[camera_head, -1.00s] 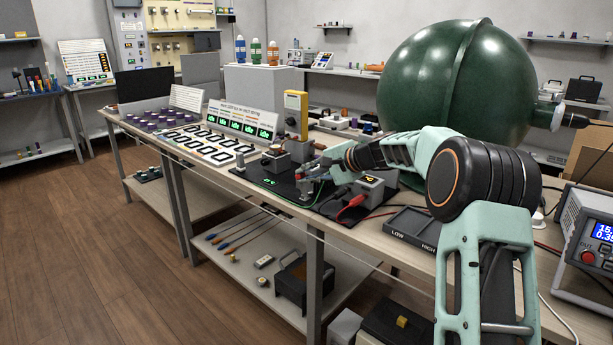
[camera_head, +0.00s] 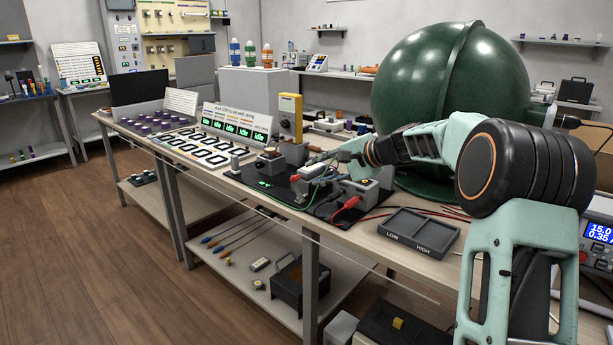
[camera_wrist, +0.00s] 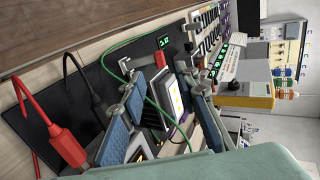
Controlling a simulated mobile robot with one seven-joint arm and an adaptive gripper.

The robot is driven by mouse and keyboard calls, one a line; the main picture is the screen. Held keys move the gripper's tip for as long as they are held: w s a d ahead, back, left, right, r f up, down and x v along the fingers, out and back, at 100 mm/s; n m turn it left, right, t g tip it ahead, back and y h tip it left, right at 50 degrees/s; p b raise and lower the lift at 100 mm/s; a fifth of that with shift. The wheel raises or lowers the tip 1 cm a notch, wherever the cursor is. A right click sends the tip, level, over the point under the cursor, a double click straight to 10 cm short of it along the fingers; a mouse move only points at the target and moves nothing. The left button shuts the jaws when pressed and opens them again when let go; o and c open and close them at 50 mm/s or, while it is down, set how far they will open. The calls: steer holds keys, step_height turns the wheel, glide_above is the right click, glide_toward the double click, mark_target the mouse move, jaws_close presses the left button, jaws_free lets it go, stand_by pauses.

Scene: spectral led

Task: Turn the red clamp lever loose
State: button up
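A small red part (camera_head: 295,178), which looks like the clamp lever, shows at the fixture on the black mat (camera_head: 262,186) in the head view. It is tiny there, and I cannot tell its angle. My gripper (camera_head: 318,161) is above the mat, just right of and behind the red part, with no clear contact. In the wrist view my gripper (camera_wrist: 170,108) has its blue-padded fingers apart.
A red cable clip (camera_head: 347,205) and a grey box (camera_head: 368,190) are right of the fixture. A green wire (camera_wrist: 118,45) crosses near the fingers. A yellow meter (camera_head: 290,116) stands behind. The LOW/HIGH tray (camera_head: 418,232) is at the front right. The green sphere (camera_head: 440,90) stands behind my arm.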

steer(key=shift+v, duration=2.35)
